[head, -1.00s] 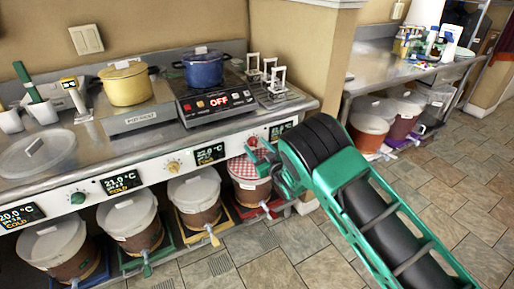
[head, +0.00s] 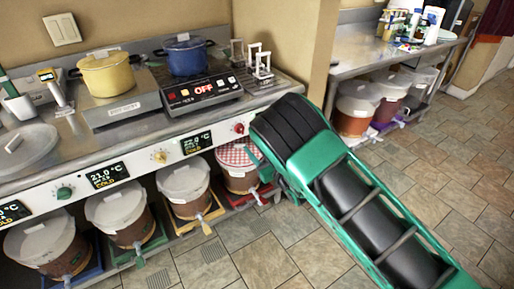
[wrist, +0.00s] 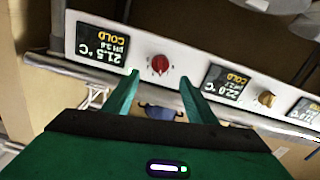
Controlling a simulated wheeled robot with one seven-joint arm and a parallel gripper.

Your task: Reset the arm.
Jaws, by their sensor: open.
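My arm, green and black, reaches from the lower right to the front panel in the head view. My gripper (wrist: 160,88) shows in the wrist view with two green fingers apart and nothing between them. The fingers point toward the control panel, close to its red knob (wrist: 160,64), and I cannot tell if either touches it. The red knob also shows in the head view (head: 239,128), just left of my arm. In the head view my gripper is mostly hidden by the arm.
The steel counter holds a yellow pot (head: 106,75), a blue pot (head: 188,55) and a hot plate reading OFF (head: 192,93). Several lidded buckets stand below, one with a red checked cover (head: 238,156). A side table (head: 350,42) stands at right. Tiled floor (head: 440,170) is open.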

